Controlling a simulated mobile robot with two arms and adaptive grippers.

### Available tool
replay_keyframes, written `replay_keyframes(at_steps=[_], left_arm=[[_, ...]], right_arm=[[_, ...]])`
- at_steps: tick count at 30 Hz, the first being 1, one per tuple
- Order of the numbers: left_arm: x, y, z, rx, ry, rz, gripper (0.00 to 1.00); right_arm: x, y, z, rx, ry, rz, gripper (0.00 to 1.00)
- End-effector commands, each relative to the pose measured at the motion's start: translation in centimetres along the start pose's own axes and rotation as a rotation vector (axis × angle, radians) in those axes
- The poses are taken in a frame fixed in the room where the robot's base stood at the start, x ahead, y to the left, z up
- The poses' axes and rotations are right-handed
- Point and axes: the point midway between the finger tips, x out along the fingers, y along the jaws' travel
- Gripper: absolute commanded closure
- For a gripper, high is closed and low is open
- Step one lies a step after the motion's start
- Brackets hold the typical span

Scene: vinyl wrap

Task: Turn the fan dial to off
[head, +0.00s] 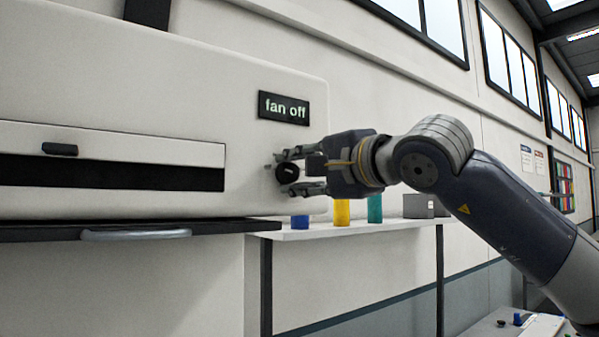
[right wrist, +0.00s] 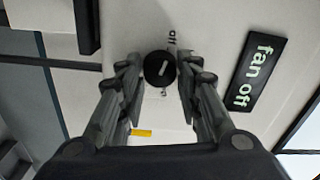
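The fan dial (head: 287,172) is a small round black knob on the front of the white machine, below a dark sign (head: 284,107) reading "fan off". In the right wrist view the dial (right wrist: 159,68) has a short white mark, slanted toward small lettering that looks like "off". My right gripper (head: 284,172) has its fingers spread on either side of the dial; in the right wrist view the fingertips (right wrist: 158,77) flank it, with a visible gap on at least one side. I cannot tell whether either finger touches it. My left gripper is not in view.
The white machine (head: 140,80) has a dark slot and a ledge with a grey handle (head: 136,234). A shelf (head: 350,228) below the dial holds blue (head: 299,222), yellow (head: 342,212) and teal (head: 375,208) cylinders and a grey box (head: 419,205).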

Motion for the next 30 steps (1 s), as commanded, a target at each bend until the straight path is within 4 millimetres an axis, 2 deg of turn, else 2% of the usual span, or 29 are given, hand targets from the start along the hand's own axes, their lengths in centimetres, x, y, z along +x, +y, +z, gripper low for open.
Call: replay_keyframes(at_steps=[2,11,16,20,30], left_arm=[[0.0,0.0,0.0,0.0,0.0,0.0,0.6],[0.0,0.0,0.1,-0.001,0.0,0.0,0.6],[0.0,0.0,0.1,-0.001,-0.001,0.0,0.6],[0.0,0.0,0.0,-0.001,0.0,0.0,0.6],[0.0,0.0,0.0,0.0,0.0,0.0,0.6]], right_arm=[[0.0,0.0,0.0,0.0,-0.001,0.001,0.49],[0.0,0.0,0.0,0.001,0.0,0.0,0.49],[-1.1,0.0,0.0,0.002,0.0,-0.001,0.49],[-3.1,0.0,-0.1,0.0,0.001,-0.001,0.49],[-9.9,0.0,-0.1,0.001,0.002,-0.001,0.49]])
